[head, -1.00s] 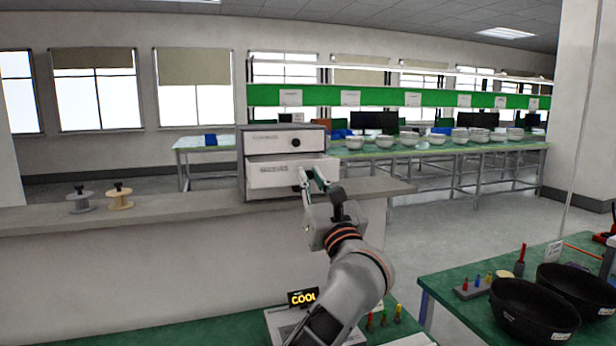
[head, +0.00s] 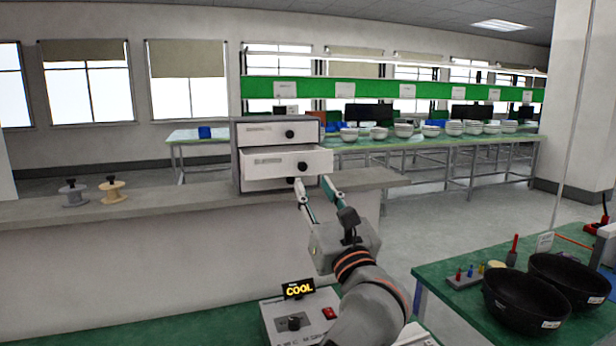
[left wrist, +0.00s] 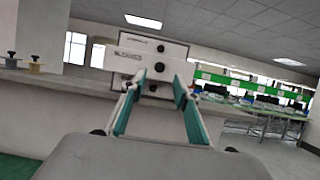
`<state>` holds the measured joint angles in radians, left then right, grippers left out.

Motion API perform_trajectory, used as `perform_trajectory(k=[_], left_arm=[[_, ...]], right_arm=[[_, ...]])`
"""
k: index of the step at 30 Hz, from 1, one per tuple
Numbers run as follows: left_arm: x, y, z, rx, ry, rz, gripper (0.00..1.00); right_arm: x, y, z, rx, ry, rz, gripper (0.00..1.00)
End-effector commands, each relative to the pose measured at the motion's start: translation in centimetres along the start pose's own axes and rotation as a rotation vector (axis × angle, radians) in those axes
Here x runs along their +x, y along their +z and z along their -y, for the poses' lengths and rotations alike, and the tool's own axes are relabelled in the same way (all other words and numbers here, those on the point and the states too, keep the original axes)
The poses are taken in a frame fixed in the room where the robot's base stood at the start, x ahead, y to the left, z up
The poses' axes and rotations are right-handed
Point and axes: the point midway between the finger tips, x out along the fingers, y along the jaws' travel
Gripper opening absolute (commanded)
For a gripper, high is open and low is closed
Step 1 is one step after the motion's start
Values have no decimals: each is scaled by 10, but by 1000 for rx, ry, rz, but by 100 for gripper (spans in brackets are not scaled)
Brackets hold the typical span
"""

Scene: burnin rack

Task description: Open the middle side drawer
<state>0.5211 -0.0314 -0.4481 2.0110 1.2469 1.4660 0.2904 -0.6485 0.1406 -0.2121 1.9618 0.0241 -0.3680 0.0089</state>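A grey cabinet (head: 236,168) with white drawers stands on the counter. Its middle drawer (head: 270,166) sticks out past the top drawer (head: 268,134), with a dark round knob on its front. The bottom drawer (head: 262,185) shows partly below it, its knob seen between my fingers. My left gripper (head: 312,182) is open and empty in front of the cabinet, just below the middle drawer's knob. In the left wrist view, the spread fingers point at the cabinet (left wrist: 180,48) with the knobs between or above the tips. My right gripper is not in view.
Two spools (head: 112,190) stand on the counter (head: 160,204) left of the cabinet. Below is a device with a COOL display (head: 299,289) on a green surface. Black bowls (head: 524,306) stand on the green table at right. Floor is clear beyond the counter.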

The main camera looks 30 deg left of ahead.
Motion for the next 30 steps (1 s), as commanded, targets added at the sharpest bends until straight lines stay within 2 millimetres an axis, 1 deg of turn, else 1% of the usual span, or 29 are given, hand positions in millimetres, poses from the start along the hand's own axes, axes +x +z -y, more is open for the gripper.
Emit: perform_trajectory(k=[1,3,6,10,15,30], left_arm=[[-11,-1,1,-1,-3,-3,31],[-23,-1,0,1,-2,-3,31],[-37,0,0,0,-2,-2,31],[-48,0,0,0,-1,-1,31],[-52,0,0,0,0,0,31],[-51,0,0,0,0,1,31]], right_arm=[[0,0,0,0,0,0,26],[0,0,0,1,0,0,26],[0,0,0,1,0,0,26],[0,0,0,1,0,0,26],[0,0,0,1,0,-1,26],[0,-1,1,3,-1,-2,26]])
